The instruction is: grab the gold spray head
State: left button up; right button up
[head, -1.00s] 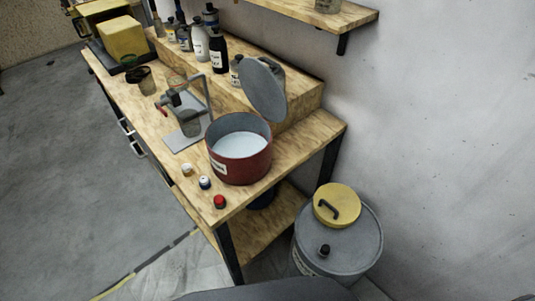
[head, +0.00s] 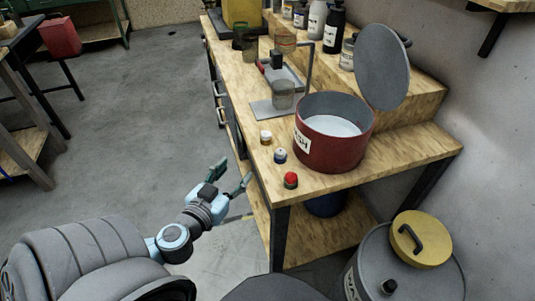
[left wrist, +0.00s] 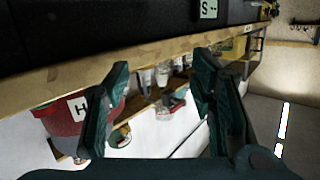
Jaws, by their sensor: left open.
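The gold spray head (head: 266,137) is a small gold and white piece standing near the front edge of the wooden bench. It is the farthest of three small caps in a row, beside a blue one (head: 280,155) and a red one (head: 291,179). My left gripper (head: 232,175) is open and empty, in front of the bench edge and apart from the spray head. Its spread fingers (left wrist: 163,63) also show in the left wrist view, where I cannot clearly make out the spray head. My right gripper is not in view.
A red pot (head: 333,155) with its grey lid raised stands right behind the caps. A metal stand (head: 270,109) is farther along the bench (head: 410,150). A grey drum (head: 412,275) with a yellow lid sits at right.

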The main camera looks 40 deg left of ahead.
pick_arm(q)
jog(key=t, duration=0.2)
send_near(264, 136)
jog(key=shift+g+h, duration=0.3)
jog(key=w, duration=0.2)
jog(key=w+a, duration=0.1)
jog(key=w, duration=0.2)
jog(key=shift+w+a+r+p, duration=0.15)
jog(key=shift+w+p, duration=0.05)
jog(key=shift+p, duration=0.15)
jog(key=w, duration=0.3)
jog(key=w+a, duration=0.1)
jog(key=w, duration=0.1)
jog(key=shift+w+p, duration=0.3)
jog(key=shift+w, duration=0.05)
jog(key=shift+s, duration=0.1)
grip_shut()
